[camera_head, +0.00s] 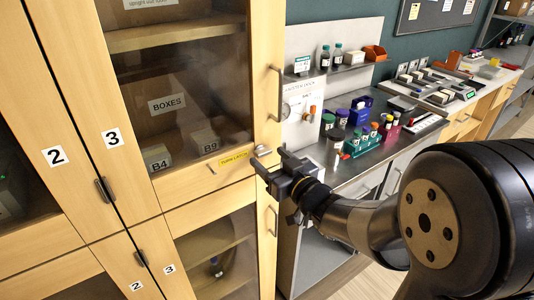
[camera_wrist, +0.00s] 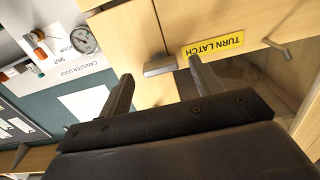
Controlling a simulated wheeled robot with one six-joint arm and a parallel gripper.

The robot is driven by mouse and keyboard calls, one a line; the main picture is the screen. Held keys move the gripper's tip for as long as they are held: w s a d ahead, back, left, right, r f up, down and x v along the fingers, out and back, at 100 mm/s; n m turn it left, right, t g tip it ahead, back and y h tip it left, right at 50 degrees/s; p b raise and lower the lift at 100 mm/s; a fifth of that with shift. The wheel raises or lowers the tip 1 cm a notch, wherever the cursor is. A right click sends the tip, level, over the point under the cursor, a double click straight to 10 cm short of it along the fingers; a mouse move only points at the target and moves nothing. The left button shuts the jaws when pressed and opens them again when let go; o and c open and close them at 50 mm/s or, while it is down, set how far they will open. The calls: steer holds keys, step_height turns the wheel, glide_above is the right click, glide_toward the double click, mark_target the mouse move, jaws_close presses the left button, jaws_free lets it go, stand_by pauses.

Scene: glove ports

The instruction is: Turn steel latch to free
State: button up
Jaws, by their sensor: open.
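The steel latch (camera_head: 262,150) is a small grey bar on the wooden cabinet front, at the right end of the yellow TURN LATCH label (camera_head: 234,158). In the wrist view the latch (camera_wrist: 160,67) appears between my fingertips, and the label (camera_wrist: 213,45) lies to its right, upside down. My gripper (camera_head: 269,159) is open and empty, close in front of the latch. I cannot tell whether a finger touches it. In the wrist view my gripper (camera_wrist: 160,69) has one finger on each side of the latch. My gripper hides part of the cabinet edge behind it.
A small metal peg (camera_head: 211,170) sticks out left of the label. A long door handle (camera_head: 275,93) stands above the latch and another handle (camera_head: 272,221) below. A bench (camera_head: 365,172) with bottles and racks is to the right. A gauge panel (camera_head: 303,112) stands beside the cabinet.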

steer(key=shift+x, duration=1.05)
steer(key=shift+c, duration=0.3)
steer(key=c, duration=0.9)
